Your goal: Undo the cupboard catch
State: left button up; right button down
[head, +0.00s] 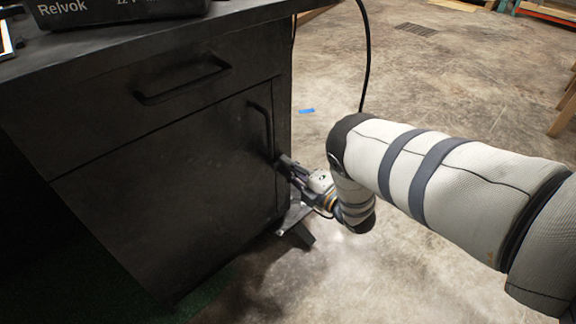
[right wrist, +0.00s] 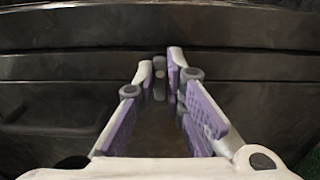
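The cupboard is a black cabinet whose door (head: 170,210) is closed in the head view. A vertical bar handle (head: 262,128) sits near the door's right edge. My right gripper (head: 283,165) is at that edge, just below the handle, and hides the spot behind it. In the right wrist view, its purple-padded fingers (right wrist: 161,72) point at the dark cabinet front and stand apart. A small upright grey piece (right wrist: 160,86), which looks like the catch, shows between the fingertips. I cannot tell whether the fingers touch it. My left gripper is not in view.
A drawer with a bar handle (head: 183,80) is above the door. A black box marked Relvok (head: 120,12) stands on the cabinet top (head: 245,17). A black cable (head: 367,60) hangs beside the cabinet. The concrete floor (head: 450,95) to the right is largely open.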

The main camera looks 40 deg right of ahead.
jog(key=shift+m, duration=0.3)
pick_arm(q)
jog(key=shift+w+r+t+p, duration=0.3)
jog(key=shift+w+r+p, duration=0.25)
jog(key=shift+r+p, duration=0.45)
pick_arm(e)
jog(key=shift+m, duration=8.7)
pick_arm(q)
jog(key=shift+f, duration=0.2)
pick_arm(e)
jog(key=c, duration=1.7)
grip_release()
jog(key=shift+o, duration=0.2)
jog(key=s+d, duration=0.1)
jog(key=s, duration=1.1)
